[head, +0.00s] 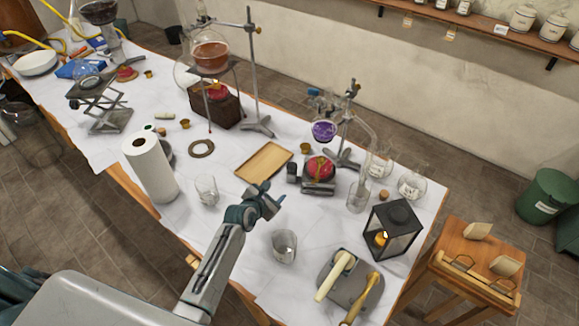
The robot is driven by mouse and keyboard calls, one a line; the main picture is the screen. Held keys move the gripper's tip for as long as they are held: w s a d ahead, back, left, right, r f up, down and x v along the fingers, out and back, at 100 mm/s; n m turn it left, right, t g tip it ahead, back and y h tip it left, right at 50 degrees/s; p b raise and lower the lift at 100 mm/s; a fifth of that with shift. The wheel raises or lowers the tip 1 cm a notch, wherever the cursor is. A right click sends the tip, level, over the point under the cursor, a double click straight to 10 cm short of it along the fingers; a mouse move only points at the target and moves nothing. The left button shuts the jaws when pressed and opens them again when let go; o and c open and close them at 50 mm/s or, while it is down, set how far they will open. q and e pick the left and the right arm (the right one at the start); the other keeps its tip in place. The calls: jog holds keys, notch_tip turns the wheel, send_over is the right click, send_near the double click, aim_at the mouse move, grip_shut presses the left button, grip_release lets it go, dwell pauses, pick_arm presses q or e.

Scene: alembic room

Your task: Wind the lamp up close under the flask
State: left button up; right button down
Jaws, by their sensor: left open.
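A round flask of purple liquid (323,132) is held by a clamp on a metal stand on the right half of the table. A red lamp (320,167) sits low beneath it, with a gap between them. A dark low support with a grey cylindrical part (318,188) shows at the lamp's front; its details are too small to tell. My left gripper (273,198) is open and empty, in front and to the left of the lamp, apart from it. My right gripper is not in view.
A wooden tray (264,162) lies left of the lamp. Glass beakers (284,246) (207,190), a paper roll (150,168) and a black lantern (393,229) stand around. An orange flask (210,56) stands over another red lamp (217,92). Bare cloth lies around my gripper.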

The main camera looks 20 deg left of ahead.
aim_at(291, 167)
pick_arm(q)
jog(key=w+n, duration=0.1)
jog(key=w, duration=0.3)
jog(key=w+f+n+b, duration=0.1)
jog(key=w+n, duration=0.1)
jog(key=w, duration=0.2)
jog(key=w+d+f+n+t, duration=0.1)
jog(key=w, duration=0.3)
jog(key=shift+w+d+b, duration=0.1)
jog(key=shift+w+b, duration=0.3)
jog(key=shift+w+d+f, duration=0.1)
jog(key=shift+w, duration=0.4)
jog(key=shift+c, duration=0.5)
jog(key=c, duration=0.6)
